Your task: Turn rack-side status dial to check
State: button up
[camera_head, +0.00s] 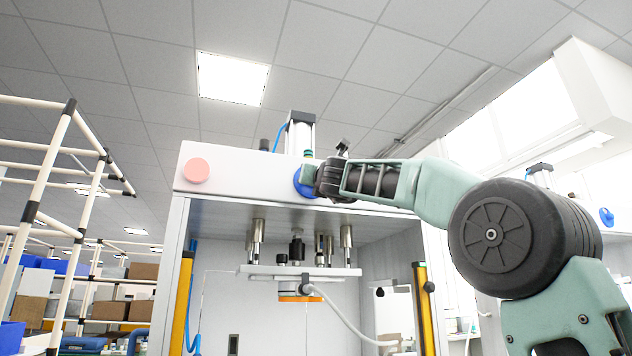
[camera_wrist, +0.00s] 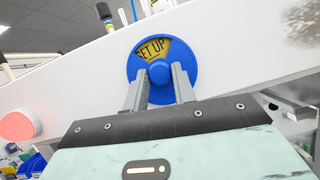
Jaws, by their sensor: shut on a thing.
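The status dial is a blue disc with a raised blue knob (camera_wrist: 160,71) at its centre. It sits on the white front panel of the press. A yellow window (camera_wrist: 166,50) in the dial shows the words "SET UP". In the wrist view my gripper (camera_wrist: 160,77) has its two grey fingers on either side of the knob, shut on it. In the head view the dial (camera_head: 303,181) shows only as a blue edge, and my gripper (camera_head: 325,178) hides the rest of it.
A round pink-red button (camera_head: 196,170) is on the same white panel (camera_head: 240,170), left of the dial. Below hangs the press plate (camera_head: 300,271) between yellow side strips (camera_head: 181,305). A white pipe rack (camera_head: 60,150) with bins stands at the left.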

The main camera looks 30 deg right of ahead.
jog(key=m+g+h+p, duration=0.1)
jog(key=m+g, duration=0.1)
jog(key=m, duration=0.5)
jog(key=m+g+h+p, duration=0.1)
jog(key=m+g+p, duration=0.1)
jog(key=m, duration=0.6)
jog(key=m+g+h+p, duration=0.1)
jog(key=m+g, duration=0.3)
jog(key=m, duration=0.4)
jog(key=shift+w+a+r+p, duration=0.15)
jog(key=shift+a+r+p, duration=0.25)
jog(key=shift+p, duration=0.1)
jog(key=o, duration=1)
jog(key=shift+d, duration=0.1)
jog(key=b+v, duration=0.3)
jog(key=v, duration=1.4)
jog(key=shift+s+b, duration=0.2)
jog(key=shift+b, duration=0.15)
